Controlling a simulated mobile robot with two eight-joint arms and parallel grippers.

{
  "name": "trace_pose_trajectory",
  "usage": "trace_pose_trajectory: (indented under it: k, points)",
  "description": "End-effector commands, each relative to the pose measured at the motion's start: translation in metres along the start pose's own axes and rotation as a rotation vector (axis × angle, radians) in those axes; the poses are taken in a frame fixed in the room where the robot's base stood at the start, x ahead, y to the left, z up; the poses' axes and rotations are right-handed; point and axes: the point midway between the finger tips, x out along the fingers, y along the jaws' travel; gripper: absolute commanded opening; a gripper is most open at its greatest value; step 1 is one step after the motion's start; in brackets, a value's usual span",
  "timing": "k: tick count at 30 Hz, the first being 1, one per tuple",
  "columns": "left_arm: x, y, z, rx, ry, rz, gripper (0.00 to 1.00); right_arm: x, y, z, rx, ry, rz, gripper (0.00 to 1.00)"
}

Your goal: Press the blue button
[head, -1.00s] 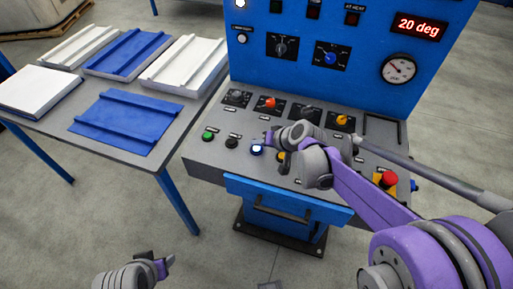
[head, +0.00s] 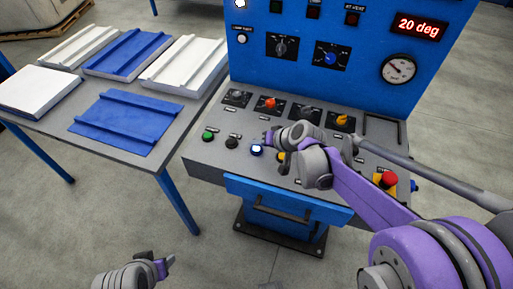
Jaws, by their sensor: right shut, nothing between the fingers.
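The blue button (head: 257,151) glows blue-white on the sloped grey control panel (head: 215,172), in the front row. My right gripper (head: 268,139) reaches in from the right, shut and empty. Its fingertips are just above and behind the button in the picture; I cannot tell whether they touch it. The button's face shows clear of the fingers. My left gripper (head: 167,265) is low at the bottom left, over the floor and away from the panel. Its jaws are too small to tell whether they are open.
The green button (head: 208,135) and black button (head: 232,143) are left of the blue one. A red emergency stop (head: 388,180) is at right. A table with panels (head: 125,122) stands at left.

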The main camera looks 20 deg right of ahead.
Motion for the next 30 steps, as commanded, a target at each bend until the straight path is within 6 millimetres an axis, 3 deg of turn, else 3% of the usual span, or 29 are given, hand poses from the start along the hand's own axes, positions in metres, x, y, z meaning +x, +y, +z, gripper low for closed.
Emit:
trace_pose_trajectory:
  k: [30]
  points:
    - [0.0049,0.0000,0.0024,0.000,-0.002,0.000,0.55,0.0061,0.0045,0.0045,0.000,0.000,0.000,0.00]
